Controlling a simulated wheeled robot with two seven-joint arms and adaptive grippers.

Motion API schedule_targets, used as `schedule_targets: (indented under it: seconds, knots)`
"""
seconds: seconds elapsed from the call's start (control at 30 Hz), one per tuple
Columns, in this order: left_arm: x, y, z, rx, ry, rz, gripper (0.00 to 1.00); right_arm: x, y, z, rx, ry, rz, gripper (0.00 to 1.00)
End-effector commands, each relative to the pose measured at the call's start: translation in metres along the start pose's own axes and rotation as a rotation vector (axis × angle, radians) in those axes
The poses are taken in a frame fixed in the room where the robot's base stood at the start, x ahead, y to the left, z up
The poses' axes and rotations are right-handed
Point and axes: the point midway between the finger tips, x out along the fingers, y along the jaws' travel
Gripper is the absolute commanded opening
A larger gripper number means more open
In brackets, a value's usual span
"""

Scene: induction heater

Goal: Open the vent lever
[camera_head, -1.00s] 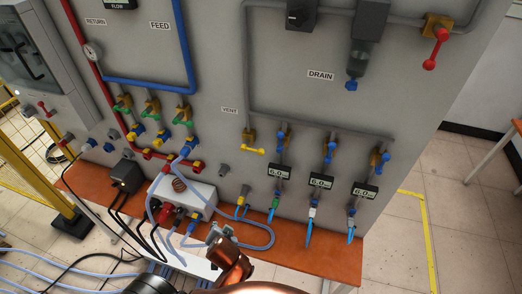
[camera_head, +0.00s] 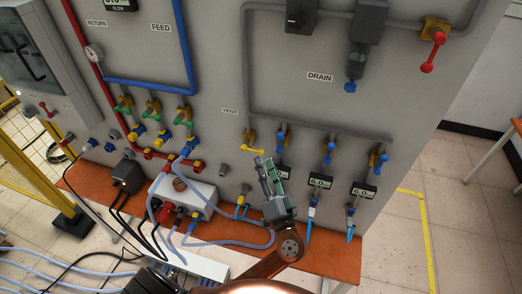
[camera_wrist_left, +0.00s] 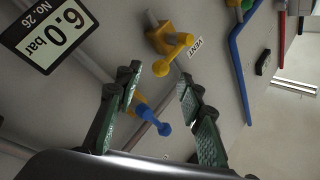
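The vent lever (camera_head: 253,150) is a yellow handle on a brass valve under the VENT label on the grey panel. In the left wrist view, the yellow vent lever (camera_wrist_left: 175,54) shows in front of the fingers, beside its label. My left gripper (camera_head: 263,162) is just below and right of the lever in the head view, pointing up at the panel. In the left wrist view, the gripper (camera_wrist_left: 160,82) has its green-padded fingers apart with nothing held between them. The lever lies beyond the fingertips, apparently not touched. My right gripper is not in view.
A blue-handled valve (camera_head: 281,140) is close to the right of the vent lever; its blue handle (camera_wrist_left: 154,118) shows behind the finger gap in the wrist view. Pressure displays (camera_head: 320,181) hang below. A white box (camera_head: 197,191) with hoses stands on the orange shelf (camera_head: 335,262).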

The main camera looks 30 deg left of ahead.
Motion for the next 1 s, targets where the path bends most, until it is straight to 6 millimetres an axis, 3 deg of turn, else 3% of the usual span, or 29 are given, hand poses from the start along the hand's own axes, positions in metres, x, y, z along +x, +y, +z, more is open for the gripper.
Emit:
schedule_targets:
  seconds: [0.1, 0.33, 0.7, 1.0]
  knots:
    - [0.022, -0.003, -0.003, 0.000, 0.001, -0.002, 0.36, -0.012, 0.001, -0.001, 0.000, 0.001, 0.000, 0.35]
    - [0.048, -0.002, -0.001, 0.000, 0.000, 0.000, 0.36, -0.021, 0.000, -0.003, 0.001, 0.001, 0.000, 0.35]
    - [0.053, 0.000, 0.001, 0.000, -0.002, 0.002, 0.35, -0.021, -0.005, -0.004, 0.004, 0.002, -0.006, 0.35]
    - [0.052, 0.000, 0.001, 0.000, -0.003, 0.002, 0.14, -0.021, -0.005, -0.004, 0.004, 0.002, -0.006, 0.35]
